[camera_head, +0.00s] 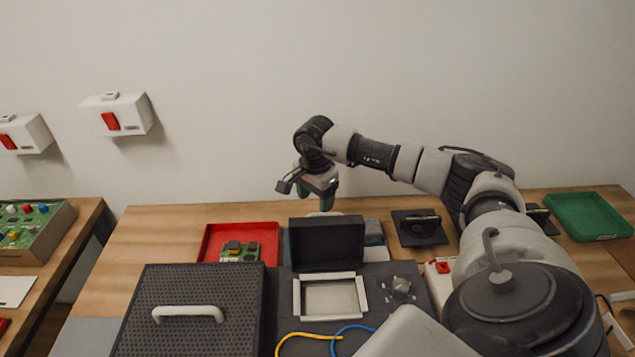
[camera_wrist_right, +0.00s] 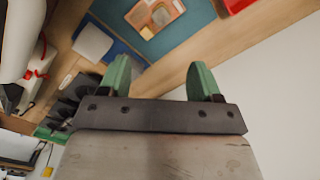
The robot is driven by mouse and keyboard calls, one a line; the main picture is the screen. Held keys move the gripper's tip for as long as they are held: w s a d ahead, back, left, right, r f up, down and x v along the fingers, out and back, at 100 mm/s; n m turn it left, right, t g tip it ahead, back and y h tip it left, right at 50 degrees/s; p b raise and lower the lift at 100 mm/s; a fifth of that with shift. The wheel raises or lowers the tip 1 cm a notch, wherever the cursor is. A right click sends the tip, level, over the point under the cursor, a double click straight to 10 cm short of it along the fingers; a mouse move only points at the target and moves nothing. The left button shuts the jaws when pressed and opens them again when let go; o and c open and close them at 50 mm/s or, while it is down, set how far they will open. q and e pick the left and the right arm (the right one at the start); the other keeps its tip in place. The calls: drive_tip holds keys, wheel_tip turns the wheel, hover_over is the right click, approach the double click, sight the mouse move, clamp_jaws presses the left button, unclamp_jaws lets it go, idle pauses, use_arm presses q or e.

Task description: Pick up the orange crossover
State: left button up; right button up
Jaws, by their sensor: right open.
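An orange board with pale and grey parts on it, which looks like the orange crossover (camera_wrist_right: 155,13), lies on a teal mat (camera_wrist_right: 185,35) at the top of the right wrist view. In the head view I cannot make it out; the black upright panel seems to hide it. My right gripper (camera_head: 316,194) hangs above the back of the table, behind that panel. Its green fingers (camera_wrist_right: 160,76) are apart with nothing between them, and the orange board lies beyond them. My left gripper is not in view.
A black panel (camera_head: 327,242) stands behind a white frame (camera_head: 297,297). A red tray (camera_head: 209,242) holding a green board (camera_head: 240,252) is to its left. A perforated dark panel with a handle (camera_head: 188,313) is in front. A green tray (camera_head: 588,216) lies far right. The wall is close behind.

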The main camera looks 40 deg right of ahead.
wheel_tip(320, 180, down, 6)
drive_tip(key=b, duration=0.4)
drive_tip(key=shift+w+b, duration=0.1)
drive_tip(key=shift+b, duration=0.25)
wheel_tip(320, 180, down, 5)
drive_tip(key=shift+r+p, duration=0.2)
drive_tip(key=shift+p, duration=0.15)
drive_tip(key=shift+f, duration=3)
clamp_jaws()
